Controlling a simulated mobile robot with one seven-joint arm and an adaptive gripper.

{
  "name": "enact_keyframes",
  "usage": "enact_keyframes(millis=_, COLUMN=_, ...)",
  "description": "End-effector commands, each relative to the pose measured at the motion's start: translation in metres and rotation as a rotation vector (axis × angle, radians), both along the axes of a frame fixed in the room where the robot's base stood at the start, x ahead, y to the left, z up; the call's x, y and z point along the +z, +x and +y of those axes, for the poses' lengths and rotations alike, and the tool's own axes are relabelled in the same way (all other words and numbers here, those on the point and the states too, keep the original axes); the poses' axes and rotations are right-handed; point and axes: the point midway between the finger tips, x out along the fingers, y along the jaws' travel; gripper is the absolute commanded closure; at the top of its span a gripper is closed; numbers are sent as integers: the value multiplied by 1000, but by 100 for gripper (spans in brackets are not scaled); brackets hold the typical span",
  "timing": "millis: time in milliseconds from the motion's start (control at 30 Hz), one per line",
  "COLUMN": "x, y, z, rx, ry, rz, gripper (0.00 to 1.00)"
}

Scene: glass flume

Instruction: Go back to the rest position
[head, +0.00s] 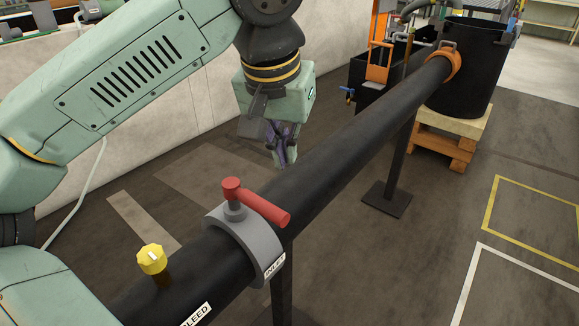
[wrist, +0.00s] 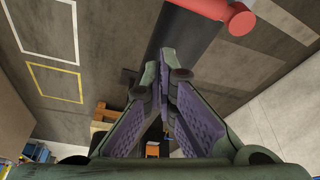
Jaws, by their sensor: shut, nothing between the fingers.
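My gripper (head: 285,150) hangs beside the far side of a long black pipe in the head view, past the red-handled valve. It is empty, and its fingertips meet in the wrist view (wrist: 165,65). The pipe carries a grey collar (head: 245,237) labelled INLET with a red lever (head: 256,203) on top. The lever points to the lower right, across the pipe. The red lever also shows at the top of the wrist view (wrist: 215,10), apart from the fingers.
A yellow knob (head: 152,258) labelled BLEED stands on the near pipe. The black pipe (head: 350,134) runs to a black tank (head: 468,75) on a wooden stand (head: 455,135). A pipe support (head: 398,165) stands below. Open floor with yellow and white markings lies at right.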

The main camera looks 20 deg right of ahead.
Motion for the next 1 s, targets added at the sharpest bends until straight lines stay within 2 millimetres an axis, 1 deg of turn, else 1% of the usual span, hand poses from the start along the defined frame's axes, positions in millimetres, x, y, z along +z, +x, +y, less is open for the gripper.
enact_keyframes(millis=33, x=6, y=-1, z=1, rx=0, ry=-1, rz=-2, gripper=100)
enact_keyframes(millis=133, x=12, y=-2, z=3, rx=-1, ry=0, rz=-1, gripper=100)
enact_keyframes(millis=467, x=14, y=-3, z=3, rx=-1, ry=0, rz=-1, gripper=100)
enact_keyframes(millis=567, x=19, y=-3, z=3, rx=-1, ry=0, rz=-1, gripper=100)
enact_keyframes(millis=667, x=40, y=-3, z=3, rx=-1, ry=-1, rz=-2, gripper=100)
enact_keyframes(millis=767, x=74, y=-3, z=3, rx=-1, ry=-1, rz=-2, gripper=100)
enact_keyframes(millis=800, x=90, y=-3, z=3, rx=-1, ry=-1, rz=-2, gripper=100)
enact_keyframes(millis=933, x=137, y=-2, z=3, rx=-1, ry=-1, rz=-2, gripper=100)
enact_keyframes(millis=967, x=122, y=-3, z=3, rx=-2, ry=1, rz=0, gripper=100)
enact_keyframes(millis=1000, x=114, y=-3, z=3, rx=-1, ry=0, rz=0, gripper=100)
